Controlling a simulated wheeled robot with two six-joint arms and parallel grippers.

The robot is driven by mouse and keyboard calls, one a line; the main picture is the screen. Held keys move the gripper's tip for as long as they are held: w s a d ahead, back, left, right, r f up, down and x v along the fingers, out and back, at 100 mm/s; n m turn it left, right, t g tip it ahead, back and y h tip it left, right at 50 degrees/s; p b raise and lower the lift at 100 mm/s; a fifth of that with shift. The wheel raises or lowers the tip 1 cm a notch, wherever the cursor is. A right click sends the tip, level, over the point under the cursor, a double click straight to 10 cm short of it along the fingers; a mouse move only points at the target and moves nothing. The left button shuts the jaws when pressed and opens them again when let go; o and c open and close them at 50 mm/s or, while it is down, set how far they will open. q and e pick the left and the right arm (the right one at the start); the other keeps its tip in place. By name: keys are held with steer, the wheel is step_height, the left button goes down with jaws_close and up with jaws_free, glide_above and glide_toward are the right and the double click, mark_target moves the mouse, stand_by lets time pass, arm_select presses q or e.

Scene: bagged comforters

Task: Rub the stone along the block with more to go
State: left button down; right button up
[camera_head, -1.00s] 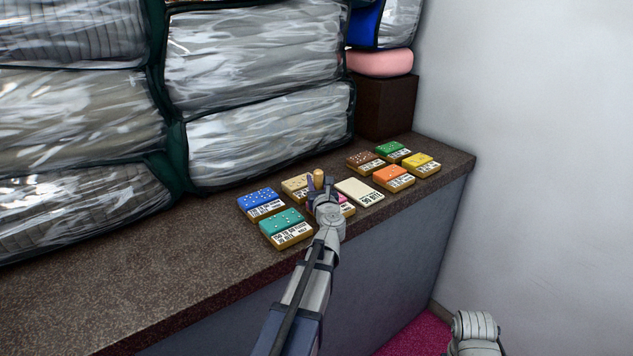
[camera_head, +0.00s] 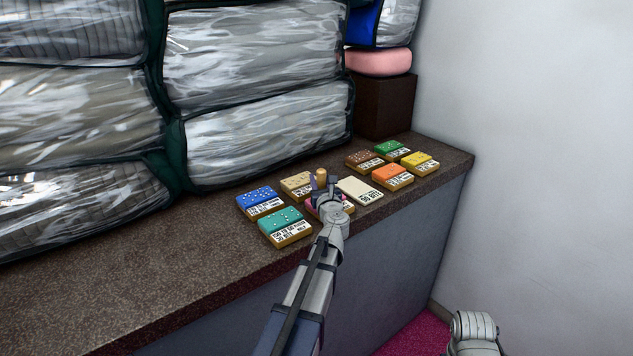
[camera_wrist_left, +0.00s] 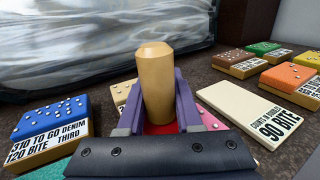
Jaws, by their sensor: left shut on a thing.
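My left gripper (camera_head: 322,190) is shut on a tan wooden peg-like piece (camera_wrist_left: 156,85), upright between its purple fingers. A red surface shows just below it; whether this is the stone is unclear. A pink dotted block (camera_wrist_left: 211,120) lies partly hidden under the gripper; contact cannot be told. The blue dotted block (camera_head: 258,199) reads "310 TO GO" and "120 BITE" in the left wrist view (camera_wrist_left: 48,118). The teal dotted block (camera_head: 285,222) has a label too small to read surely. A plain cream slab (camera_wrist_left: 246,103) reads "90 BITE". My right gripper is out of view.
A tan block (camera_head: 294,184) lies behind the gripper. Brown (camera_head: 365,158), green (camera_head: 390,148), orange (camera_head: 391,174) and yellow (camera_head: 420,161) blocks lie to the right. Bagged comforters (camera_head: 265,120) stand behind. The speckled counter (camera_head: 130,270) is clear at left.

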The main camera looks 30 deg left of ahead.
arm_select(q)
steer(key=shift+w+d, duration=0.35)
steer(key=shift+w, duration=0.55)
steer(key=shift+w, duration=0.1)
steer(key=shift+w+d, duration=0.3)
steer(key=shift+w, duration=0.45)
steer(key=shift+w+d, duration=0.3)
steer(key=shift+w, duration=0.4)
step_height(320, 180, up, 6)
steer(key=p, duration=0.6)
steer(key=shift+f, duration=0.1)
steer(key=shift+a, duration=0.15)
